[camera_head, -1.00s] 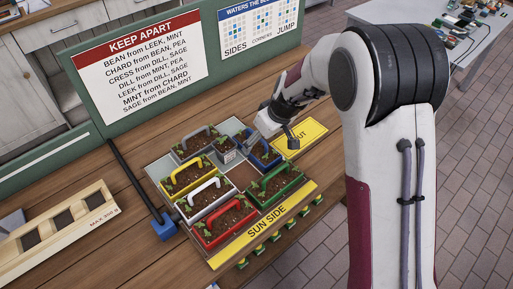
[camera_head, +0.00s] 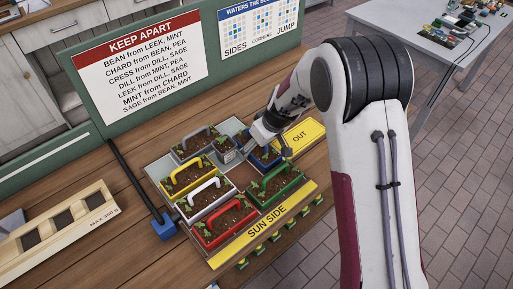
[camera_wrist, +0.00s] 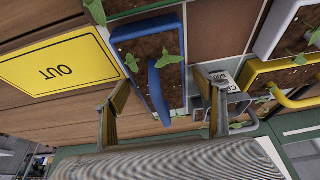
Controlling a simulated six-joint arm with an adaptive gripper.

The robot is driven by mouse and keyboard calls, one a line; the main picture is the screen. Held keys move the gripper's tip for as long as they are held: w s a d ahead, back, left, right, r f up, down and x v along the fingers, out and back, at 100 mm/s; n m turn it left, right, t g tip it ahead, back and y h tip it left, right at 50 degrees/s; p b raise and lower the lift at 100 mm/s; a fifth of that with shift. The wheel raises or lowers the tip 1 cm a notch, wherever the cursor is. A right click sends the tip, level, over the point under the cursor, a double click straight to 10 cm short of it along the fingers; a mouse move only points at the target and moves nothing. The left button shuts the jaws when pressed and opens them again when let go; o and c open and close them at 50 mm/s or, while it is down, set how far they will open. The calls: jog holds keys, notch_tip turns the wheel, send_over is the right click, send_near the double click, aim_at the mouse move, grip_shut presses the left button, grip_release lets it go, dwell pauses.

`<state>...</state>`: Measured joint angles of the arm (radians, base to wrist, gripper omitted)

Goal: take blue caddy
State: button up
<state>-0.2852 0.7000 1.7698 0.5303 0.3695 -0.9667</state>
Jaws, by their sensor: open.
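The blue caddy (camera_head: 267,159) sits in the back right part of the grey tray (camera_head: 157,169), partly hidden by my gripper (camera_head: 271,145). In the wrist view, the blue caddy (camera_wrist: 158,92) shows its upright handle, dark soil and green sprouts. My gripper (camera_wrist: 163,92) is open in that view, with one finger on each side of the handle. The handle appears between the fingers, not clamped. I cannot tell whether either finger touches the caddy.
Grey, yellow (camera_head: 187,176), white (camera_head: 207,197), red (camera_head: 225,222) and green (camera_head: 276,186) caddies fill the tray around an empty brown square (camera_head: 241,177). A small labelled grey container (camera_wrist: 238,100) is close to the right finger. The yellow OUT pad (camera_head: 303,134) is clear.

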jog(key=c, duration=1.4)
jog(key=shift+r, duration=0.1)
jog(key=shift+r, duration=4.95)
